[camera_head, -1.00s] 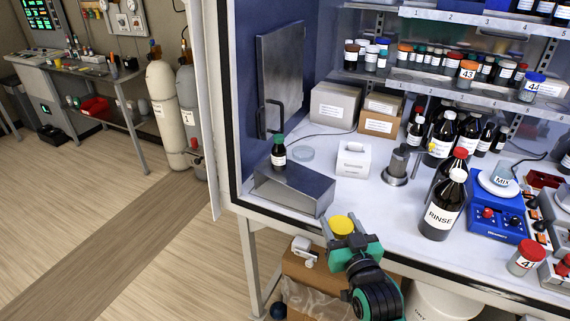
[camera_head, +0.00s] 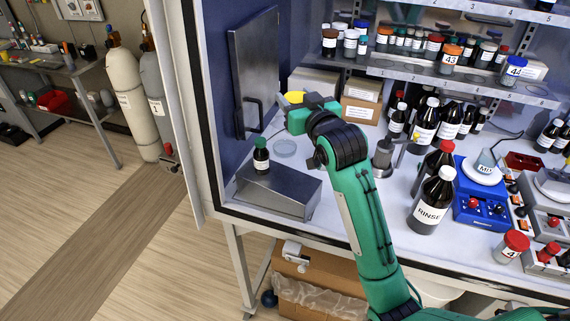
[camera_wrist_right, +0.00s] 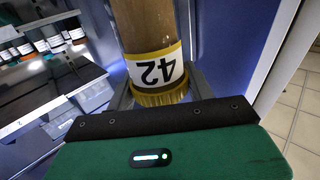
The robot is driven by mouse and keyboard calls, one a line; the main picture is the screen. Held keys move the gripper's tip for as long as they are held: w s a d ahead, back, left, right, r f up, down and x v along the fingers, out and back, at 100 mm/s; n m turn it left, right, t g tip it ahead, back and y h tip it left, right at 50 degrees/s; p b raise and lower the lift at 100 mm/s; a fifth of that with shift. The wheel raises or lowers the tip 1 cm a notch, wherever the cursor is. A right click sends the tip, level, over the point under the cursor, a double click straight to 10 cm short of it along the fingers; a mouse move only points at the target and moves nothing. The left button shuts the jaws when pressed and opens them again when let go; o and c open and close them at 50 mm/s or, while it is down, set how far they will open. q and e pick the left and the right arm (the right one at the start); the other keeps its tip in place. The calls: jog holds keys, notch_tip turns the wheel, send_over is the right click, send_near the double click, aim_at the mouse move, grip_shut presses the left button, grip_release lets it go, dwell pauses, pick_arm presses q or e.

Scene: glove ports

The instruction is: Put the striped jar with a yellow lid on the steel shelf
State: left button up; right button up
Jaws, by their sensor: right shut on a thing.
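The jar shows in the right wrist view as a brown body (camera_wrist_right: 146,28) with a white "42" label edged in yellow and a ribbed yellow lid (camera_wrist_right: 160,96). My right gripper (camera_wrist_right: 160,88) is shut on it at the lid end. In the head view the yellow lid (camera_head: 293,97) shows at my right gripper (camera_head: 290,104), in front of the cabinet's left part; the jar body is hidden there. The grey steel shelf (camera_head: 450,82) with numbered edge runs across the back right, apart from the jar. My left gripper is not in view.
A low steel box (camera_head: 283,193) bears a green-capped bottle (camera_head: 261,156). A steel door (camera_head: 254,70) stands at left. Several jars, including orange-lidded 43 (camera_head: 450,60) and blue-lidded 44 (camera_head: 512,71), line the shelf. A RINSE bottle (camera_head: 432,203) stands right of my arm.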

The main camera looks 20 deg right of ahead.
notch_tip(320, 180, down, 18)
jog(key=p, duration=0.4)
jog(key=shift+s+f, duration=0.1)
jog(key=shift+f, duration=0.1)
jog(key=o, duration=0.6)
jog(key=shift+f, duration=0.15)
jog(key=shift+c, duration=0.2)
jog(key=o, duration=0.4)
jog(key=shift+o, duration=0.2)
jog(key=shift+r, duration=0.2)
